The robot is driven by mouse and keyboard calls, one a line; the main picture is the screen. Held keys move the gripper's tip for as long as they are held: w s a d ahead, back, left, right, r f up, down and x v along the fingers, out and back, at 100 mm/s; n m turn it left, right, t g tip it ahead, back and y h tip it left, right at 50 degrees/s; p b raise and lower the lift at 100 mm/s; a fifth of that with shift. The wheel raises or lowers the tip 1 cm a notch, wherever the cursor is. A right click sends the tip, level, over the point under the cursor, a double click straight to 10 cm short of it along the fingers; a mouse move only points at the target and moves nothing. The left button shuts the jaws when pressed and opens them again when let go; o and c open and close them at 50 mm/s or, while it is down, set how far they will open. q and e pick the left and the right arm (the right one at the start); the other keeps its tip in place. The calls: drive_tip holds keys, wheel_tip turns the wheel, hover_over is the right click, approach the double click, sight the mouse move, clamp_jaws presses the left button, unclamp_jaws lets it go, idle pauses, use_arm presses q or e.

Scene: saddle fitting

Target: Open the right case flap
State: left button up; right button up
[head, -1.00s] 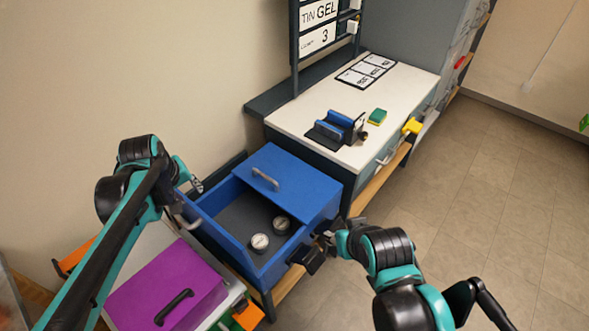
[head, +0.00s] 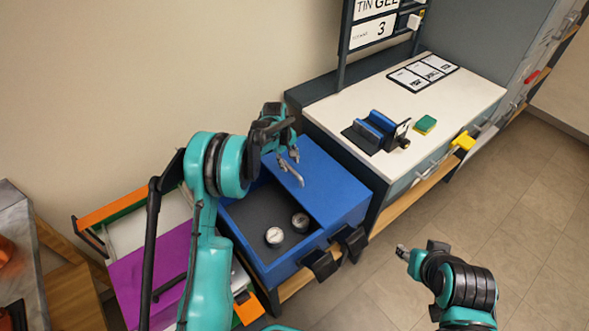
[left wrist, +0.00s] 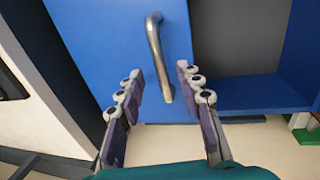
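The blue case (head: 268,262) stands with its left half open and its right flap (head: 330,185) lying shut over the right half. The flap bears a silver bar handle (left wrist: 155,45), which also shows in the head view (head: 290,172). My left gripper (left wrist: 160,78) is open over the flap, with the handle's near end between its spread fingers. The fingers look apart from the handle, though contact is hard to judge. My right gripper (head: 402,252) is right of the case, in the air; its finger opening is too small to tell.
A purple-lidded box (head: 140,275) is at left. A white-topped cabinet (head: 450,95) with a blue holder (head: 376,130) and green sponge (head: 425,123) stands behind right.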

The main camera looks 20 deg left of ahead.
sight(292, 170)
use_arm(q)
drive_tip(key=f, duration=0.2)
drive_tip(key=f+b, duration=0.1)
drive_tip(key=f, duration=0.1)
drive_tip(key=shift+w+d, duration=0.25)
drive_tip(key=shift+w, duration=0.1)
clamp_jaws()
